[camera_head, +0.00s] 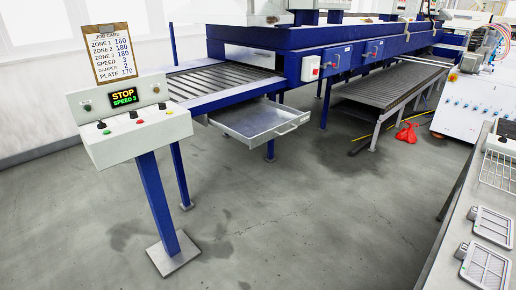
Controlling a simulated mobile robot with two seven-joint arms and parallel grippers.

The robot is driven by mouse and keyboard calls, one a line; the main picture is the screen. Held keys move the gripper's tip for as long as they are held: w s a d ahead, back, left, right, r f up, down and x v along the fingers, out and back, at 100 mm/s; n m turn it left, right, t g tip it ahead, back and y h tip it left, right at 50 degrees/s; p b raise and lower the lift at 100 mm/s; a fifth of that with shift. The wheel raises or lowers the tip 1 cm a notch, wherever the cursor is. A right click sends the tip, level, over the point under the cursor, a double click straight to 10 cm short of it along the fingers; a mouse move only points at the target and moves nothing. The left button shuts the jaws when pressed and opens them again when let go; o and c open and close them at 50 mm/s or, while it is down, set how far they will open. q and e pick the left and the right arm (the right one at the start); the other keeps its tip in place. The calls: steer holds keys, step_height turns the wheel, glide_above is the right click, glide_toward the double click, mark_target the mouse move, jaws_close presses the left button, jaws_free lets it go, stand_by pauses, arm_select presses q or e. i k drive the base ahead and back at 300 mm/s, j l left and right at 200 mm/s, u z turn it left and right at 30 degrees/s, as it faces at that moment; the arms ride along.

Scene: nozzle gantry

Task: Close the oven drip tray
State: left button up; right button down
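The oven drip tray (250,122) is a shallow grey metal tray in the camera_head view, left of the middle. It is pulled out from under the blue oven frame and slopes out toward the lower right. Its handle (294,127) is a thin bar on the right-hand front face. The oven (292,64) is the long blue machine above and behind the tray, with a slatted conveyor (222,83) at its left end. Neither of my grippers is in view.
A control pedestal (135,130) with a "STOP SPEED 3" display and job card (119,52) stands left of the tray. A bench (468,245) with filter-like grey parts runs along the right. A red cloth (407,132) lies on the floor. The central floor is clear.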

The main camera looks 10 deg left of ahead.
mark_target(254, 121)
steer(key=i+j, duration=0.4)
steer(key=i, duration=0.2)
steer(key=i+j+z, duration=0.1)
steer(key=i+j, duration=0.25)
steer(key=i, duration=0.25)
steer(key=i+j, duration=0.45)
steer(key=i, duration=0.15)
steer(key=i+j, duration=0.45)
steer(key=i, duration=0.15)
steer(key=l+z, duration=0.05)
